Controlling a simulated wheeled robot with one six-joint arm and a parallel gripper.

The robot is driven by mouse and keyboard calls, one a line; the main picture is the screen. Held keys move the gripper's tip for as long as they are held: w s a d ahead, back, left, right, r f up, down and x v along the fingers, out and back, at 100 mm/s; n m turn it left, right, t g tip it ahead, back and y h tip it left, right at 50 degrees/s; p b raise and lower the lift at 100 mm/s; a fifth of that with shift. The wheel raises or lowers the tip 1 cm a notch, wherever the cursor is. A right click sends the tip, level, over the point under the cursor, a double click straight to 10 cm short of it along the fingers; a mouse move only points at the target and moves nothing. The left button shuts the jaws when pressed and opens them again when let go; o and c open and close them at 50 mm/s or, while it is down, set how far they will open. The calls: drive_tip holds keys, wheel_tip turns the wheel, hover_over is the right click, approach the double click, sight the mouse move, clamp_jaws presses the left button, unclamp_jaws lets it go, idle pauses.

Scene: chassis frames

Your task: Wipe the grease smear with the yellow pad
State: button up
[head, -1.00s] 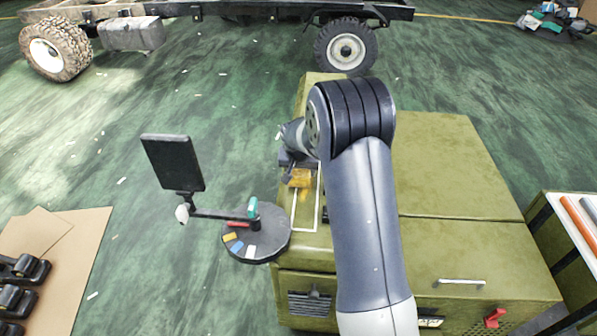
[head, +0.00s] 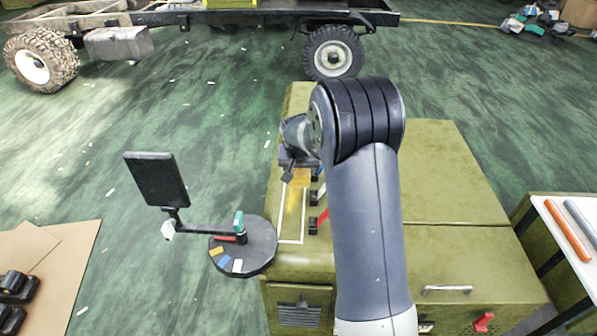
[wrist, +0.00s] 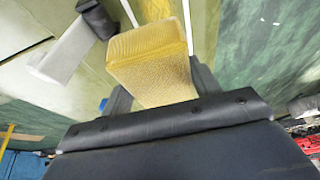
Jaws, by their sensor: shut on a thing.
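My gripper (head: 300,170) is shut on the yellow pad (wrist: 150,60), which shows between its fingers in the wrist view. In the head view the pad (head: 301,177) is at the far end of a white-outlined strip (head: 291,242) on the green cabinet top. A faint yellowish streak (head: 292,202), which looks like the grease smear, lies inside the outline, just nearer than the pad. I cannot tell whether the pad touches the surface. My arm hides part of the cabinet top.
Black holders and a red-handled item (head: 321,217) stand just right of the outline. A round dark tray (head: 250,262) with coloured tabs and a dark screen (head: 157,180) on an arm are at the left. A truck chassis (head: 225,18) stands behind.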

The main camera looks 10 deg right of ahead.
drive_tip(key=shift+r+p, duration=0.65)
drive_tip(key=shift+r, duration=0.9)
